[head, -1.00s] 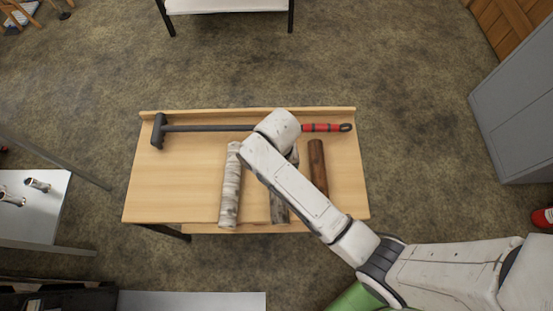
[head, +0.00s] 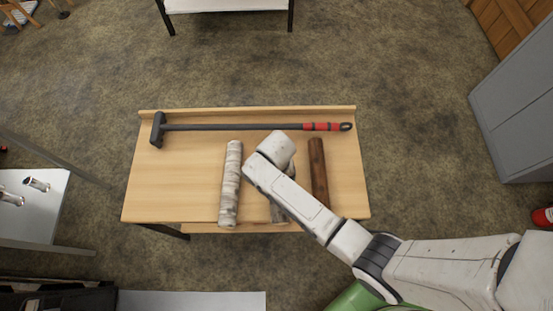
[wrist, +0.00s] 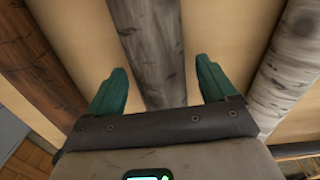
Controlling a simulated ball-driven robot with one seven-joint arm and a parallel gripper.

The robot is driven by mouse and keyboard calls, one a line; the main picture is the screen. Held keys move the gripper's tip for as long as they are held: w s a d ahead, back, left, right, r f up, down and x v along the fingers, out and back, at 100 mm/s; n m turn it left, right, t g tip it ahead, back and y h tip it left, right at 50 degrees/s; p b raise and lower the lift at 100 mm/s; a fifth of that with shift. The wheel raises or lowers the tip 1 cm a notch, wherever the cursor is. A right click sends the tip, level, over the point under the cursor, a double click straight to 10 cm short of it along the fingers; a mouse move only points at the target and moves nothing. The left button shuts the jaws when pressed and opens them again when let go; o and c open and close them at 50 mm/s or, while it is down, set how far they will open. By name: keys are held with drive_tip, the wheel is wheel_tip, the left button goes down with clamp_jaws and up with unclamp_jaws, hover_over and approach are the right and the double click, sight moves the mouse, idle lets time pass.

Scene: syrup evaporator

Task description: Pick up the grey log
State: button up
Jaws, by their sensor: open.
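The grey log (wrist: 150,35) lies on the wooden table (head: 180,190) between two other logs. In the head view my arm covers most of it and only its near end (head: 278,214) shows. My gripper (wrist: 160,75) is open, with one green finger on each side of the grey log in the wrist view. I see a gap between the log and each finger. The fingers are hidden under my arm in the head view.
A pale birch log (head: 231,185) lies to the left and a brown log (head: 318,172) to the right. A long tool with a red grip (head: 250,127) lies along the table's raised back edge. A grey cabinet (head: 520,115) stands at right.

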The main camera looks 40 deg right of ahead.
drive_tip(key=shift+c, duration=0.3)
drive_tip(key=c, duration=1.2)
drive_tip(key=shift+c, duration=0.4)
drive_tip(key=shift+r, duration=0.15)
